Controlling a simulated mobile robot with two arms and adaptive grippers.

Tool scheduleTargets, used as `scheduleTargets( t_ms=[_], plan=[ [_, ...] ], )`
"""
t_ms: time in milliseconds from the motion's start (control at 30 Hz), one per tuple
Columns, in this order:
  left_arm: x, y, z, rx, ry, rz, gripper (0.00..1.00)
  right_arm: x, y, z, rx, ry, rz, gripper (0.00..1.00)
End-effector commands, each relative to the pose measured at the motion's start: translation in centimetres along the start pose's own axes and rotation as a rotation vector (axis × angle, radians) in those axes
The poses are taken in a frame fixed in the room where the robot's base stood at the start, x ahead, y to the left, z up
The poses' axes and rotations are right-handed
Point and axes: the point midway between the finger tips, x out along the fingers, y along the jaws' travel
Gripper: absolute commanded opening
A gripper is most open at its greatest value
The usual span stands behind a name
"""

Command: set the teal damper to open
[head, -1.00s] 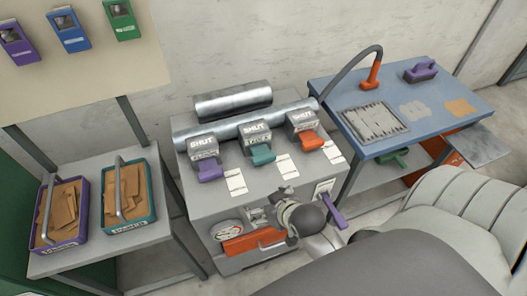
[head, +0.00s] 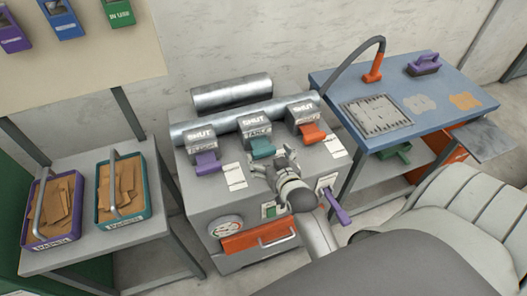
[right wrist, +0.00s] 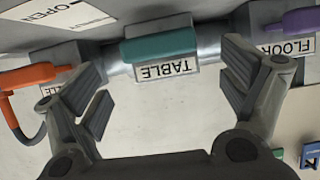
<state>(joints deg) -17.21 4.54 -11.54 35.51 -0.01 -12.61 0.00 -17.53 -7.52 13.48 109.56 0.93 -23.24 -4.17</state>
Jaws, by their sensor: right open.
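The teal damper lever (head: 262,148) sticks out of the middle grey box on top of the cabinet, and the word SHUT shows on that box. In the right wrist view the teal lever (right wrist: 158,47) lies above a TABLE label, seen upside down. My right gripper (head: 273,176) is open and empty, just in front of the teal lever. In the wrist view my right gripper (right wrist: 168,85) has its fingers spread on either side of the lever, with no contact visible. My left gripper is out of view.
A purple lever (head: 207,162) and an orange lever (head: 312,134) sit on either side of the teal one. Silver pipes (head: 235,122) run behind. A purple handle (head: 337,207) sticks out at the cabinet's front right. A blue table (head: 405,100) stands to the right.

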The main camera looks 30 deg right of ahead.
Motion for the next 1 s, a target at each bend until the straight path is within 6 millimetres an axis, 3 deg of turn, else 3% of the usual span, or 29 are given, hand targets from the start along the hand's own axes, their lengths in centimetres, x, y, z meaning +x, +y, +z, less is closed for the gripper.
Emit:
scheduleTargets(
  t_ms=[33,100,333,800,1000],
  plan=[
    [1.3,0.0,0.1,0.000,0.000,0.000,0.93,1.1,0.0,0.5,-0.001,0.003,0.000,0.93],
    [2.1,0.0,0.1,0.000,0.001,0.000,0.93,2.2,0.0,0.5,0.000,0.003,0.001,0.93],
    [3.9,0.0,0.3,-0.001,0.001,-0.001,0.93,4.7,0.0,0.2,0.000,0.002,0.000,0.93],
    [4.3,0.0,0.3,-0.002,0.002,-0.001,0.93,5.5,0.0,0.0,0.000,-0.001,0.000,0.93],
    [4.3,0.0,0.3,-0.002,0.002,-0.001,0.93,5.5,0.0,0.0,0.000,-0.001,0.000,0.68]
  ],
)
